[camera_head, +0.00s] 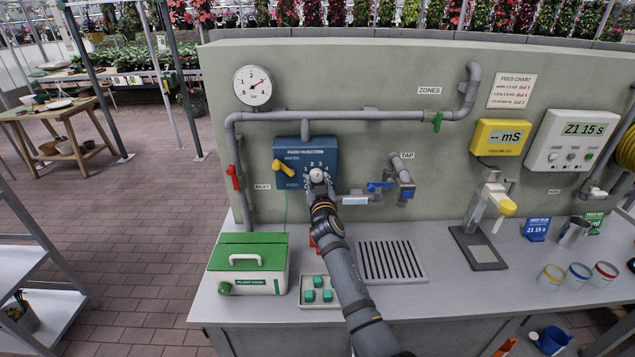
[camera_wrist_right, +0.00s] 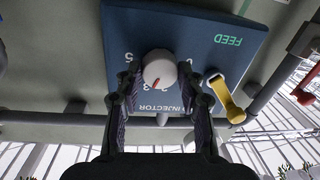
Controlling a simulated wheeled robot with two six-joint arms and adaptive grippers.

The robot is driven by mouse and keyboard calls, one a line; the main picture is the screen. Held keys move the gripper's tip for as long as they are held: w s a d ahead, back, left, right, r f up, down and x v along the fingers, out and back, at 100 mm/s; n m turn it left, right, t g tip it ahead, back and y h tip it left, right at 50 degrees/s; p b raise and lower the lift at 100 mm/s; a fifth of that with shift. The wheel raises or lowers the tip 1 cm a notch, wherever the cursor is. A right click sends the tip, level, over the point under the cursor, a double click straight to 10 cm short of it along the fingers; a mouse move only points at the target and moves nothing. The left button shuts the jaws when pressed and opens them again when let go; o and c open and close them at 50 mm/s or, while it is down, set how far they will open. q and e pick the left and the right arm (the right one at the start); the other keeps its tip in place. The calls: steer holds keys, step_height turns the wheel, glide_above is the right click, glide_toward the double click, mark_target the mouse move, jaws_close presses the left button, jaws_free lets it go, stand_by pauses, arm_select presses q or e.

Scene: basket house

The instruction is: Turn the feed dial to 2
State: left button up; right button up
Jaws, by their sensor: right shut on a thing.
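The feed dial (camera_head: 316,175) is a round white knob on the blue injector panel (camera_head: 291,157), fixed to the grey-green wall. In the right wrist view the knob (camera_wrist_right: 160,67) shows a red pointer mark, aimed toward the 2 and 3 side of the number ring. I cannot tell exactly which digit it meets. My right gripper (camera_head: 317,188) is at the dial, and its two fingers (camera_wrist_right: 159,84) are shut on the knob from both sides. The gripper and arm hide the lower part of the dial's surroundings. My left gripper is not in view.
A yellow lever (camera_head: 283,168) sits left of the dial, also seen in the wrist view (camera_wrist_right: 226,99). Grey pipes (camera_head: 345,116) and a tap (camera_head: 402,178) flank the panel. A green-lidded box (camera_head: 248,253) and small tray (camera_head: 308,300) stand on the bench below.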

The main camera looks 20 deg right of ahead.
steer(key=shift+r+n, duration=0.1)
steer(key=shift+n, duration=0.5)
steer(key=shift+n+p, duration=0.55)
steer(key=shift+n, duration=0.15)
steer(key=shift+n+g+p, duration=0.3)
steer(key=shift+n+p, duration=0.5)
steer(key=shift+n, duration=1.6)
steer(key=o, duration=1.2)
